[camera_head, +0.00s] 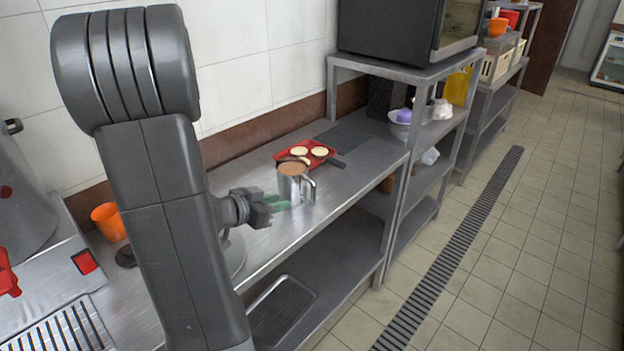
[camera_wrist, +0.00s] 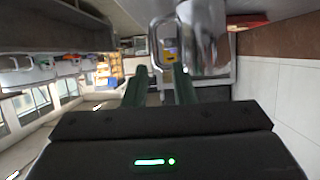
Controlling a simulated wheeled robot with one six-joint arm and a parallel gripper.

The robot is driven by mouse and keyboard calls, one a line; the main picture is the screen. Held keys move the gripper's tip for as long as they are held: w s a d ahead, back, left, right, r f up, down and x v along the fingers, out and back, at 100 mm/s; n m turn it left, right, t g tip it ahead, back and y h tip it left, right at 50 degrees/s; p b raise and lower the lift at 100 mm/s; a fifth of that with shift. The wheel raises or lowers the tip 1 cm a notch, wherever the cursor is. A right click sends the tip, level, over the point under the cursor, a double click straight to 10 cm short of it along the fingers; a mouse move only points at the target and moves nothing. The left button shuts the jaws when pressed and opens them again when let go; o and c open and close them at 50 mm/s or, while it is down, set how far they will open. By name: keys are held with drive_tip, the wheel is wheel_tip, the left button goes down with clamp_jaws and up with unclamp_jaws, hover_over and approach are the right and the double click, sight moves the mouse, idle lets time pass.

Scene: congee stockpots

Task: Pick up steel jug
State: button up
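The steel jug (camera_head: 292,190) stands upright on the steel counter (camera_head: 345,185), filled with something brown, with its handle on the right side. In the wrist view the shiny jug (camera_wrist: 204,35) is upside down at the top, with its handle (camera_wrist: 155,40) ahead of the fingers. My gripper (camera_head: 276,202) is just left of and in front of the jug, low over the counter. In the wrist view its two green fingers (camera_wrist: 160,82) are spread with nothing held between them. I cannot tell whether a fingertip touches the jug.
A red tray (camera_head: 318,163) with pale round items lies behind the jug. An orange cup (camera_head: 108,222) and a large pot (camera_head: 22,205) stand at the left. A black oven (camera_head: 395,28) sits on a raised shelf to the right. The counter right of the jug is clear.

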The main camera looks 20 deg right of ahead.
sight(313, 204)
drive_tip(key=x, duration=0.8)
drive_tip(key=shift+s+d+f+b, duration=0.2)
drive_tip(key=shift+d+b, duration=0.1)
drive_tip(key=shift+b, duration=0.1)
drive_tip(key=x, duration=0.5)
drive_tip(key=shift+s+d+f, duration=0.1)
drive_tip(key=shift+f, duration=0.05)
drive_tip(key=shift+c, duration=0.4)
clamp_jaws()
